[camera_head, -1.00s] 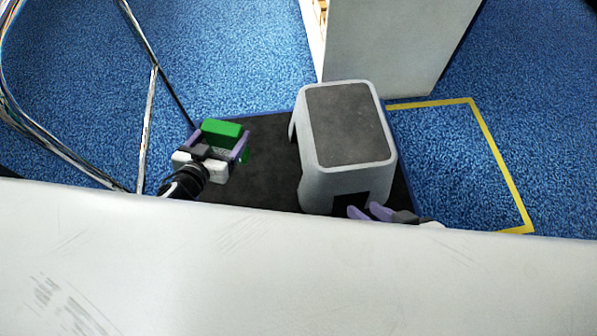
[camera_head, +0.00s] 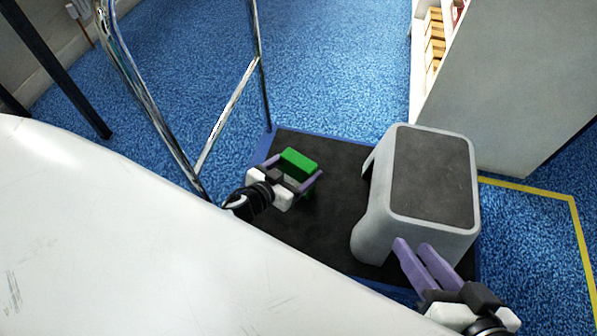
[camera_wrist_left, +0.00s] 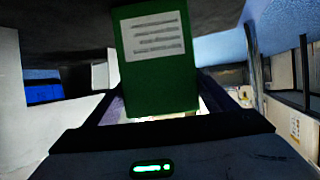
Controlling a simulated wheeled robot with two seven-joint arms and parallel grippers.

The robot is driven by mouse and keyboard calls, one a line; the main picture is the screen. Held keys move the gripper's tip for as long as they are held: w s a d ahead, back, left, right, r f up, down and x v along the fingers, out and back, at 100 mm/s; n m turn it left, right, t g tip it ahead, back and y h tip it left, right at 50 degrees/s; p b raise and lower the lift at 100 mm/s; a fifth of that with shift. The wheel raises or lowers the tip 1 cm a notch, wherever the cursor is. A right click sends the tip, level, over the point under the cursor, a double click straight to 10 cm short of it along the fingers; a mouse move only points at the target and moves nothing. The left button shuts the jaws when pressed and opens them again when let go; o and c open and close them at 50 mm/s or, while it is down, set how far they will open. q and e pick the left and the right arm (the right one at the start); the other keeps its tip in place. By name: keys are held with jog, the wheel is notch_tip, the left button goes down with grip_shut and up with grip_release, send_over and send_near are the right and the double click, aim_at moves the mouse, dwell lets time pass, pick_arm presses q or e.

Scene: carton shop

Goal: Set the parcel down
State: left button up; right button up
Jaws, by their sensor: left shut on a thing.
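The parcel is a green box (camera_head: 299,162) in the head view. It also fills the middle of the left wrist view (camera_wrist_left: 158,75), with a pale printed label on its face. My left gripper (camera_head: 293,172) is shut on it, one purple finger on each side. The parcel is over a black mat (camera_head: 335,215); I cannot tell how high. My right gripper (camera_head: 412,243) points at the near side of a grey step stool. Its two purple fingers lie close together with nothing seen between them, and their opening is unclear.
The grey step stool (camera_head: 367,233) with a dark top stands on the right part of the mat. Chrome rails (camera_head: 229,110) rise at the left. A grey cabinet (camera_head: 510,80) stands at the back right, and yellow tape (camera_head: 530,190) marks the blue floor.

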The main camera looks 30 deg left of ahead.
jog(key=shift+r, duration=0.15)
pick_arm(q)
jog(key=shift+f, duration=0.1)
jog(key=o, duration=1.2)
jog(key=shift+f, duration=0.1)
jog(key=shift+s+r+p, duration=0.25)
jog(key=shift+s+p, duration=0.05)
jog(key=p+v, duration=0.2)
jog(key=v, duration=0.3)
jog(key=shift+s+a+r+p, duration=0.1)
jog(key=shift+s+r+p, duration=0.05)
jog(key=shift+s+p, duration=0.15)
jog(key=shift+s+a+r, duration=0.1)
jog(key=shift+s+r, duration=0.1)
jog(key=shift+s, duration=0.35)
pick_arm(e)
jog(key=f, duration=0.1)
jog(key=d+f+h, duration=0.1)
jog(key=f+g, duration=0.1)
jog(key=shift+s+d, duration=0.2)
jog(key=shift+d, duration=0.15)
